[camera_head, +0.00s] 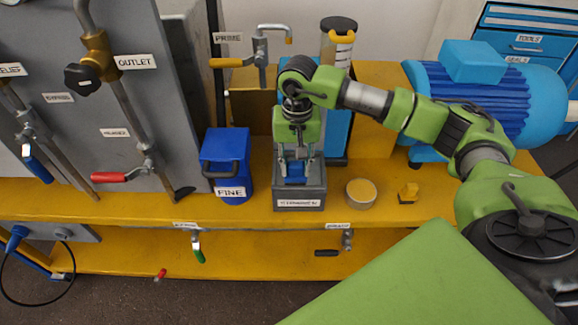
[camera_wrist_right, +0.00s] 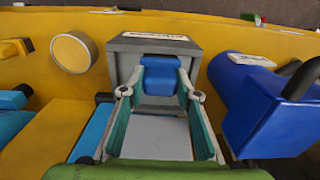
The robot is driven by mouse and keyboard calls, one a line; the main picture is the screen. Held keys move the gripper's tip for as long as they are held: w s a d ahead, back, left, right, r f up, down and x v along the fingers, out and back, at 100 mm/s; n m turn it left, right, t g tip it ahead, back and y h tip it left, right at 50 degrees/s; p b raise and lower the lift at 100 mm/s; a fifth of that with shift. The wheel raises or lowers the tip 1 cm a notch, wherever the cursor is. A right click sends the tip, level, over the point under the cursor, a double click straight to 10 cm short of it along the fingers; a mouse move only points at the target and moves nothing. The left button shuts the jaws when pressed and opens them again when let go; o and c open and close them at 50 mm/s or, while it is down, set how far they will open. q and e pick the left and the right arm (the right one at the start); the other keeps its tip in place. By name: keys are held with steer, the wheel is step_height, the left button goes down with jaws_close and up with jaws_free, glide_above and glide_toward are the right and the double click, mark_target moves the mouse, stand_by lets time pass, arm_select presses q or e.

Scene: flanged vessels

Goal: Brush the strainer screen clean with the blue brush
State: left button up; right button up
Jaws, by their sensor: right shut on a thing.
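My right gripper (camera_head: 296,172) points down into the grey labelled box (camera_head: 300,196) at the middle of the yellow bench. It is shut on a blue block, which I take to be the blue brush (camera_wrist_right: 160,75), seen between the fingertips in the wrist view. The grey box (camera_wrist_right: 150,43) surrounds the fingertips there. The brush's lower side and bristles are hidden. I cannot make out the strainer screen, and cannot tell whether the brush touches it. My left gripper is not in view.
A blue bin labelled FINE (camera_head: 228,160) stands close left of the box. A blue motor (camera_head: 465,95) stands farther right. Pipework with a yellow-handled valve (camera_head: 230,63) rises behind.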

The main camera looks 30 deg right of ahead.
steer(key=shift+s+d, duration=0.3)
steer(key=shift+d, duration=0.25)
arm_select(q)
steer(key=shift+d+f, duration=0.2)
arm_select(e)
steer(key=shift+s+d+f+b, duration=0.2)
steer(key=shift+s+d+b, duration=0.2)
steer(key=shift+d, duration=0.25)
steer(key=shift+s+d, duration=0.45)
steer(key=shift+d, duration=0.05)
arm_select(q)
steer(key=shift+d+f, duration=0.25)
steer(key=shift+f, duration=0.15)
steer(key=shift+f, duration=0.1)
arm_select(e)
steer(key=shift+w, duration=0.1)
